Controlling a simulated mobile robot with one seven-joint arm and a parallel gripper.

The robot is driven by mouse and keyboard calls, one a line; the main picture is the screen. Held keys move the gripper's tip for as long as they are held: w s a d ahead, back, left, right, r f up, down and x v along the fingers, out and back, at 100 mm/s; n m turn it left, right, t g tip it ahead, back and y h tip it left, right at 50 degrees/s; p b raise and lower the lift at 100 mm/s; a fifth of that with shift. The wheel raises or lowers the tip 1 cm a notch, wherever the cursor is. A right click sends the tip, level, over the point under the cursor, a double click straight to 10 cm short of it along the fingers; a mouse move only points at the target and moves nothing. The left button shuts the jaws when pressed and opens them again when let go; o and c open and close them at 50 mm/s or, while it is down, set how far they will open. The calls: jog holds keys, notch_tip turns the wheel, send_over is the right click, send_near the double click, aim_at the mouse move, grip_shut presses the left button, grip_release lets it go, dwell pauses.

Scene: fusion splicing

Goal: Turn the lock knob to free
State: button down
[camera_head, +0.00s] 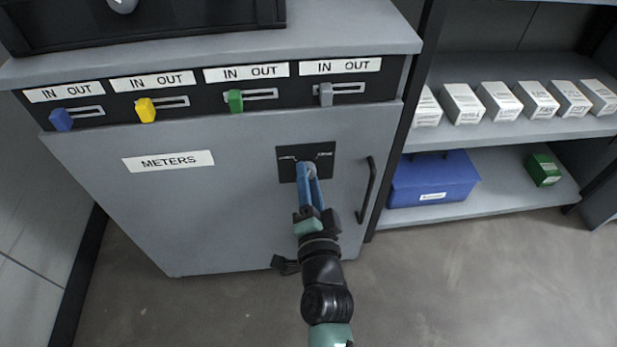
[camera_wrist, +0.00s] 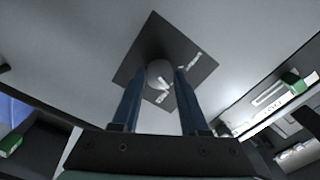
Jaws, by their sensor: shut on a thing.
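The lock knob (camera_head: 309,169) is a small grey round knob on a black square plate (camera_head: 321,154) on the front of the grey cabinet door. My gripper (camera_head: 309,180) reaches up to it from below, its blue fingers shut on the knob's sides. In the wrist view the knob (camera_wrist: 160,76) sits between the two fingertips (camera_wrist: 160,80), with a white mark on its face. White markings show on the plate (camera_wrist: 188,62), too small to read. The fingers hide part of the knob and plate in the head view.
A dark vertical door handle (camera_head: 367,190) stands just right of the plate. Above are blue (camera_head: 61,119), yellow (camera_head: 146,110), green (camera_head: 235,101) and grey (camera_head: 326,94) sliders. A shelf at right holds white boxes (camera_head: 498,99) and a blue case (camera_head: 433,178). The floor in front is clear.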

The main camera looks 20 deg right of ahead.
jog(key=m, duration=0.5)
jog(key=shift+m, duration=0.4)
jog(key=shift+p, duration=0.3)
jog(key=shift+c, duration=2.1)
grip_release()
jog(key=v, duration=1.3)
